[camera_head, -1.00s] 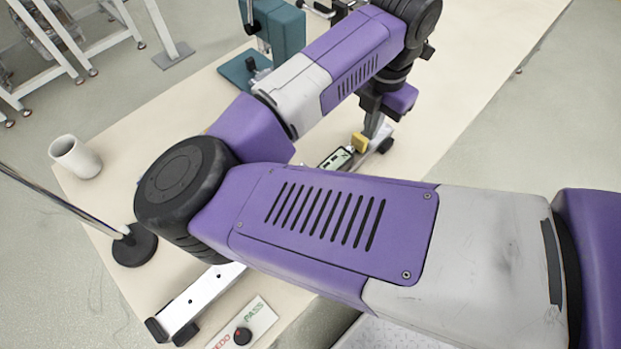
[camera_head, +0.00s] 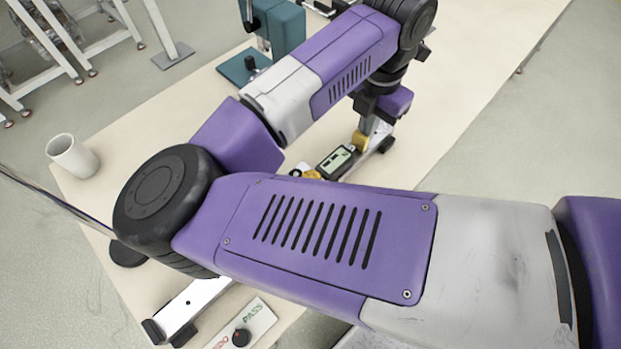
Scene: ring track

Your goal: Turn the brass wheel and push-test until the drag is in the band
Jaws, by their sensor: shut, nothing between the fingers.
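My gripper (camera_head: 369,126) is shut and points down at the far end of the white rail (camera_head: 195,300). It is at a yellow block (camera_head: 360,141) and overlaps it in the picture; I cannot tell whether they touch. A small dark gauge with a pale green display (camera_head: 337,161) sits on the rail just left of the block; its reading is too small to make out. A brass-coloured round part (camera_head: 312,174), likely the brass wheel, shows partly at the gauge's near left end. My forearm hides the middle of the rail.
A white panel marked REDO and PASS with a dark knob (camera_head: 241,337) lies at the near edge. A white mug (camera_head: 73,156), a dark round stand base (camera_head: 127,253) and a teal fixture (camera_head: 283,30) stand on the cream table. The table's right part (camera_head: 460,70) is clear.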

